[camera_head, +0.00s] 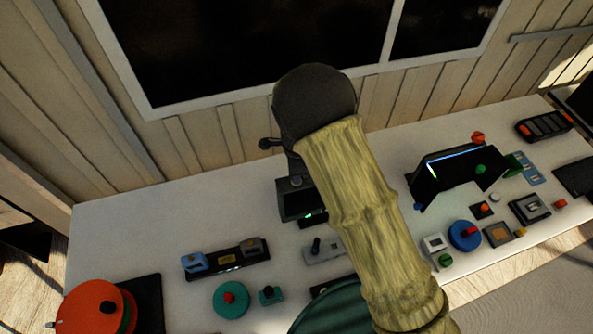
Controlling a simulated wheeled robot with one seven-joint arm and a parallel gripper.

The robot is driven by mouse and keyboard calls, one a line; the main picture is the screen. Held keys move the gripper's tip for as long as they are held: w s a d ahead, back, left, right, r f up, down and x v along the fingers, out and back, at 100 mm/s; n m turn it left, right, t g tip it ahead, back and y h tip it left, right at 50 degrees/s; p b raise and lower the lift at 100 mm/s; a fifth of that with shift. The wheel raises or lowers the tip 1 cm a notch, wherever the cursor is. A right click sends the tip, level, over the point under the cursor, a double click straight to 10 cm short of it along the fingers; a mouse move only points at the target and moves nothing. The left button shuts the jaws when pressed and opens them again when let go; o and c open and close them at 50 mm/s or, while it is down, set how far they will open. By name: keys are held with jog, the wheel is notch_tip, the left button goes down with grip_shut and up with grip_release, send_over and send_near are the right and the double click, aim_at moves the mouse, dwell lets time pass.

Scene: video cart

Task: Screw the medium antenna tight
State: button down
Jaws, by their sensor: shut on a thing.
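My arm, in a pale yellow ribbed sleeve, rises from the bottom and ends in a dark rounded wrist. My gripper (295,172) points down from it, above a small dark box (298,207) with a green light. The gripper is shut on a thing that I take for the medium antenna. The antenna is hidden behind the dark wrist and fingers, so its thread and seat do not show. I cannot tell how far it is screwed in.
A black device (452,170) with a blue light strip stands to the right. A red-orange reel (92,310) is front left, near a dark connector strip (226,259) and a teal disc (231,299). Several small coloured parts crowd the right side. The white top (130,225) is bare at back left.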

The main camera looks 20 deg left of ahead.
jog(key=shift+m+p, duration=0.65)
jog(key=shift+m, duration=0.45)
jog(key=c, duration=1.3)
grip_release()
jog(key=shift+o, duration=0.6)
jog(key=o, duration=0.5)
jog(key=shift+r, duration=0.1)
jog(key=shift+r+p, duration=2.55)
jog(key=shift+r, duration=0.4)
